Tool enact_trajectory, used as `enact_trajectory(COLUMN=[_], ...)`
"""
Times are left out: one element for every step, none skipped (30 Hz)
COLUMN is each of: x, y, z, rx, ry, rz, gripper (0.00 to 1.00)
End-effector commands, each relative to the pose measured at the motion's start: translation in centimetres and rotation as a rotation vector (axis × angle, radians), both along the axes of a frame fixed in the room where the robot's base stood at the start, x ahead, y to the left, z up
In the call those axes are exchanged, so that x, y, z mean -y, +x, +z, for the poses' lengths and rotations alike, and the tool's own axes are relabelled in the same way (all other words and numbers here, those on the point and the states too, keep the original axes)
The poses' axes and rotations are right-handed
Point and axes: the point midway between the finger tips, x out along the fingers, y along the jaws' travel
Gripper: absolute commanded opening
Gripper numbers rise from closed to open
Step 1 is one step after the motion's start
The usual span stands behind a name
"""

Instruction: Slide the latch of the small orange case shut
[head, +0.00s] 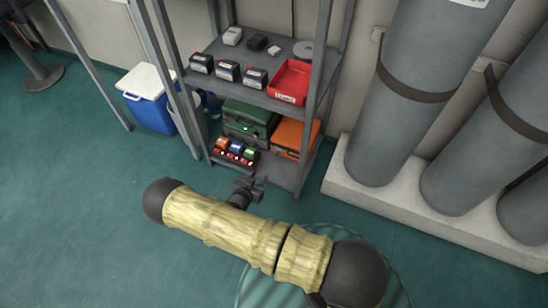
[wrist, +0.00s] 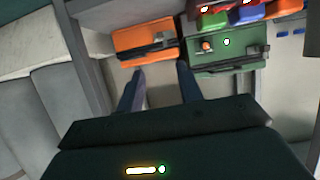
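The small orange case (head: 296,138) sits on the lower shelf of the grey rack, to the right of a green case (head: 250,121). In the wrist view the orange case (wrist: 144,40) is at the top centre-left, with a dark latch or handle strip along its near face. I cannot tell the latch's position. My gripper (wrist: 161,78) is open and empty, its two fingers pointing toward the shelf and apart from the case. In the head view my gripper (head: 250,186) is in front of the rack, partly behind my arm.
The green case (wrist: 226,52) is beside the orange one. Several small red, blue and green items (head: 235,150) stand in front of it. The upper shelf holds dark boxes (head: 228,71) and a red bin (head: 290,82). Rack posts flank the shelf; grey cylinders (head: 414,90) stand right.

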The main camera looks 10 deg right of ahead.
Motion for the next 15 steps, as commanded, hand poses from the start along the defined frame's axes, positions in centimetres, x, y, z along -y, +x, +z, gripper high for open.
enact_trajectory(x=[0.5,0.7,1.0,1.3,1.5,1.9,2.2,2.5,2.9,3.1,3.4,3.8,4.1,4.3,4.7], y=[0.5,0.8,1.2,1.6,2.0,2.5,2.9,3.3,3.8,4.2,4.6,5.2,5.5,5.9,6.5], z=[-0.5,-0.7,-1.0,-1.2,-1.4,-1.7,-1.9,-2.1,-2.3,-2.6,-2.8,-3.1,-3.3,-3.5,-3.8], rx=[0.000,0.000,0.001,0.001,0.000,0.001,0.001,0.001,0.001,0.001,0.001,0.001,0.001,0.000,0.002], ry=[-0.001,-0.002,-0.003,-0.003,-0.001,0.000,0.000,0.000,-0.002,0.000,0.000,-0.001,-0.001,-0.001,-0.001], rz=[-0.002,-0.003,-0.001,-0.001,-0.002,-0.002,-0.002,-0.002,-0.002,-0.002,-0.001,-0.001,-0.001,0.000,0.001], gripper=[0.36,0.36,0.36,0.36,0.36,0.36,0.36,0.36,0.36,0.36,0.36,0.36,0.36,0.36,0.36])
